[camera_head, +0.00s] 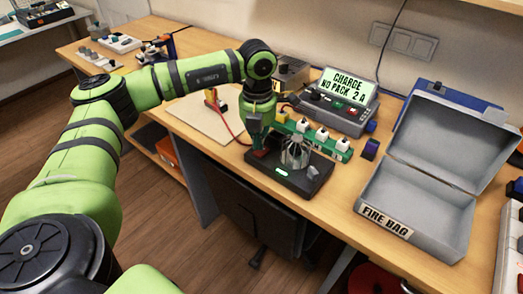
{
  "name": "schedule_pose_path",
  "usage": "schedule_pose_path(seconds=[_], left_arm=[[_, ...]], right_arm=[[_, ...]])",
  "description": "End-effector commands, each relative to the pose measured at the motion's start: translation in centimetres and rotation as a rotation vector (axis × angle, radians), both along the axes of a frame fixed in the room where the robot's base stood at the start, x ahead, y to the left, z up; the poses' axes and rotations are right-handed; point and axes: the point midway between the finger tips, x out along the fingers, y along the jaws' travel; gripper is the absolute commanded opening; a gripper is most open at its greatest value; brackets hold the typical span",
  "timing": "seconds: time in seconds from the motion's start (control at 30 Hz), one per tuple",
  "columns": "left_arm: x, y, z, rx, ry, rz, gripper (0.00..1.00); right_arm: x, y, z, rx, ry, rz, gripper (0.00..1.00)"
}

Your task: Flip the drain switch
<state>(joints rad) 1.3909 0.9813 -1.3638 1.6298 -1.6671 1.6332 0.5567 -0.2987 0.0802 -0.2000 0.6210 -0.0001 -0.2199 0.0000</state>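A black board (301,181) lies near the front edge of the desk, with a lit green indicator (282,174) on its front and a wire-cage-like metal part (295,154) standing on it. A small red part (260,154) at its left end may be the drain switch; it is too small to be sure. My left gripper (256,146) points down right above this red part, touching or nearly touching it. Its fingers are too small and overlapped to show whether they are open. My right gripper is not in view.
A charger (341,99) reads "CHARGE NO PACK 2 A" behind the board. A green strip with white plugs (322,134) lies between them. An open grey box labelled "FIRE BAG" (415,208) stands to the right. A pale mat (205,115) with a red cable lies left.

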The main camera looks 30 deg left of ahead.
Motion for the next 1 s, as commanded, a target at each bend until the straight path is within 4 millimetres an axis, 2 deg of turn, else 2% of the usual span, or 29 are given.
schedule_pose_path(seconds=[1.0], left_arm=[[0.0, -0.01, -0.98, 0.0, 0.0, 0.0, 0.0]], right_arm=[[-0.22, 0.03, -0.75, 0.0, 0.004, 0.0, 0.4]])
